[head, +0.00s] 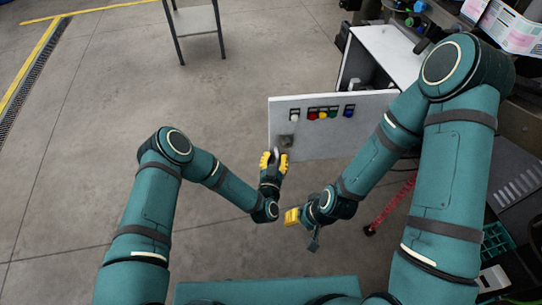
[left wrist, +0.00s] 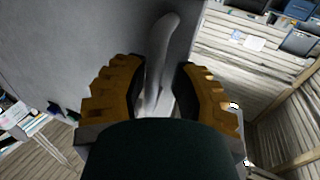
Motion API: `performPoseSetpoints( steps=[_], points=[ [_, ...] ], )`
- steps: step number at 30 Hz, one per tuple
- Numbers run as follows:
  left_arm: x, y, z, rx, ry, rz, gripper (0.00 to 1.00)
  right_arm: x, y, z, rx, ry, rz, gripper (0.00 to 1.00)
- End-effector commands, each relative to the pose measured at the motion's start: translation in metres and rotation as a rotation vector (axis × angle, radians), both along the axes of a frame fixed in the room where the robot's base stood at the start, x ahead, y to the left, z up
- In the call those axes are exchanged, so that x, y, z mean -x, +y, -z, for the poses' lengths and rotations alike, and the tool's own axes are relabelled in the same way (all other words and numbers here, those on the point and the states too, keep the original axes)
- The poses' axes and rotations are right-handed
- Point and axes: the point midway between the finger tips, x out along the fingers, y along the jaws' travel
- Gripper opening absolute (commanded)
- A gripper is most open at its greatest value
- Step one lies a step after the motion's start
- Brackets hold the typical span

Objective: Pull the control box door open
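The control box door (head: 325,143) is a light grey panel with several coloured buttons and a small dark latch plate. It stands swung out from the control box (head: 390,48), and part of the box's inside shows behind it. My left gripper (head: 273,159) is at the door's lower left, by the latch. In the left wrist view a pale grey handle (left wrist: 160,60) stands between the yellow fingers of the left gripper (left wrist: 160,92). The fingers are apart, with narrow gaps beside the handle. My right gripper (head: 292,216) is below the door, away from it; its fingers are not clear.
Bare concrete floor lies left of the door. A small grey table (head: 198,20) stands at the far back. Machinery and a green crate (head: 497,242) crowd the right side.

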Motion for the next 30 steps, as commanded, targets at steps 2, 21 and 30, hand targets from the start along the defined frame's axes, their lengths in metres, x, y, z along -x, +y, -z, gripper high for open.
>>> performPoseSetpoints(
  steps=[2,21,30],
  points=[
    [-0.001,0.0,-0.001,0.0,-0.001,-0.001,0.41,0.0,0.0,0.0,0.0,-0.001,0.0,0.47],
    [0.022,0.003,0.0,0.002,0.001,0.005,0.41,0.0,0.0,0.0,0.0,-0.001,0.0,0.47],
    [0.081,0.017,0.0,0.0,0.003,0.005,0.41,0.0,0.0,0.0,0.0,-0.001,0.0,0.47]
  ],
)
